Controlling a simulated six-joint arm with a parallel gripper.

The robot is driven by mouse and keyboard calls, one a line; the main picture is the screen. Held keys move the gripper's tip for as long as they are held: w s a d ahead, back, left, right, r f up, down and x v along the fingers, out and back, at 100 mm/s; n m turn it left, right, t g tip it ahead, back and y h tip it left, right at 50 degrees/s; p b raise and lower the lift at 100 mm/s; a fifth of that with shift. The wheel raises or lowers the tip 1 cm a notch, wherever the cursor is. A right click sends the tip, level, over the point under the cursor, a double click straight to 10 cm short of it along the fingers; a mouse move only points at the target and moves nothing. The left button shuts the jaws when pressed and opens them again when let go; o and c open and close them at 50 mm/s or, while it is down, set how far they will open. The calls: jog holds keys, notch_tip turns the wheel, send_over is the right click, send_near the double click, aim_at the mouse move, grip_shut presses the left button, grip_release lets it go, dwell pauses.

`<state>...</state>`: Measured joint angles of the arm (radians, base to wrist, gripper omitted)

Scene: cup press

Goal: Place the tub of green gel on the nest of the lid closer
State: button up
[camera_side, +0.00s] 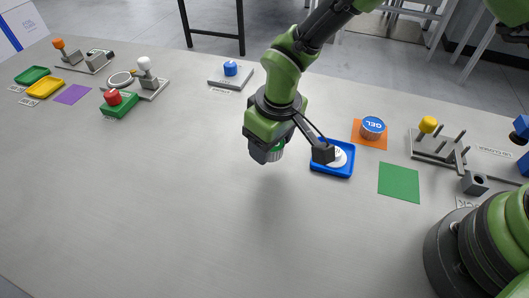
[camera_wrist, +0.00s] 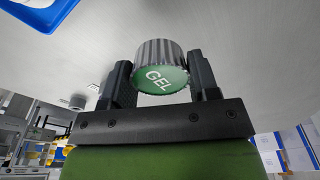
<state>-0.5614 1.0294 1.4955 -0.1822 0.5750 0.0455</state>
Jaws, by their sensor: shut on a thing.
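The tub of green gel, with a green face marked GEL and a grey ribbed side, is in my gripper in the wrist view (camera_wrist: 158,55). In the side view the tub (camera_side: 276,154) is mostly hidden by the fingers. My gripper (camera_side: 266,157) is shut on it and holds it above the bare table, left of the blue tray. A grey device with a white-knobbed post (camera_side: 147,68) and a pale ring (camera_side: 122,79) stands at the back left. It looks like the lid closer, and its ring looks empty.
A blue tray (camera_side: 318,169) holds a white round item. A blue-topped GEL tub (camera_side: 373,126) sits on an orange square. A green square (camera_side: 399,183) is bare. A red button on a green box (camera_side: 118,105) stands before the white-knobbed device. The table's front left is clear.

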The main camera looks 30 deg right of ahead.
aim_at(270, 166)
jog(key=shift+f, duration=2.05)
jog(key=shift+f, duration=0.1)
jog(key=o, duration=1)
